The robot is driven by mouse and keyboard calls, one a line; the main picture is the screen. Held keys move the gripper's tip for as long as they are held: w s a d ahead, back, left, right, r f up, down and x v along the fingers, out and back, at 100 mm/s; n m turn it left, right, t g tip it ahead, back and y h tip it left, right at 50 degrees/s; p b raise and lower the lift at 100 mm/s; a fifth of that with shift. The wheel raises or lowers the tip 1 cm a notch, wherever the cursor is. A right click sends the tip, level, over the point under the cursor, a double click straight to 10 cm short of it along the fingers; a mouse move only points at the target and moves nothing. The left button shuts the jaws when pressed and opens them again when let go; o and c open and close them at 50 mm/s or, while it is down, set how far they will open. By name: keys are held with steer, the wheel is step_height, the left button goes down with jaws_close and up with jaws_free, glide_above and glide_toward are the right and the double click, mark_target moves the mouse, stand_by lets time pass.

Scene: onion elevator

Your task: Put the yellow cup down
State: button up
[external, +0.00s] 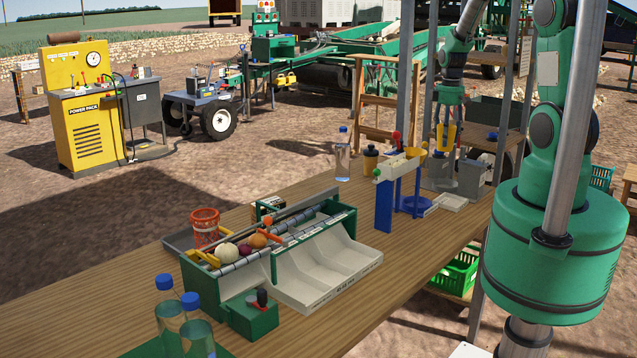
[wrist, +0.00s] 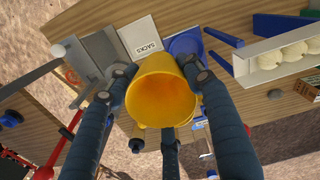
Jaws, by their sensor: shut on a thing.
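The yellow cup (external: 446,137) is held in my gripper (external: 447,124) over the far end of the wooden table. In the wrist view the cup (wrist: 160,92) sits between the dark fingers of my gripper (wrist: 158,78), with its open mouth facing the camera and its inside looking empty. The fingers close around its side. In the external view the cup is above grey equipment at the table's far end. I cannot tell its exact height above the surface.
In the wrist view, a white SACKS plate (wrist: 142,38), a blue dish (wrist: 184,44) and a grey unit (wrist: 100,48) lie close by. A trough with pale onions (wrist: 290,52) is at right.

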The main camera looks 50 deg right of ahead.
steer(key=s+a+f, duration=0.1)
steer(key=s+a, duration=0.1)
steer(key=s, duration=0.5)
steer(key=s+a+f, duration=0.1)
steer(key=s+a, duration=0.2)
steer(key=s, duration=0.5)
step_height(320, 180, down, 15)
steer(key=shift+w+d, duration=0.15)
steer(key=w+d, duration=0.3)
steer(key=w, duration=0.1)
steer(key=w+d+f, duration=0.1)
steer(key=w+d, duration=0.2)
steer(key=w, duration=0.1)
steer(key=w+d, duration=0.4)
steer(key=shift+w+f, duration=0.2)
steer(key=shift+f, duration=0.1)
steer(key=shift+f, duration=1.75)
steer(key=shift+f, duration=0.1)
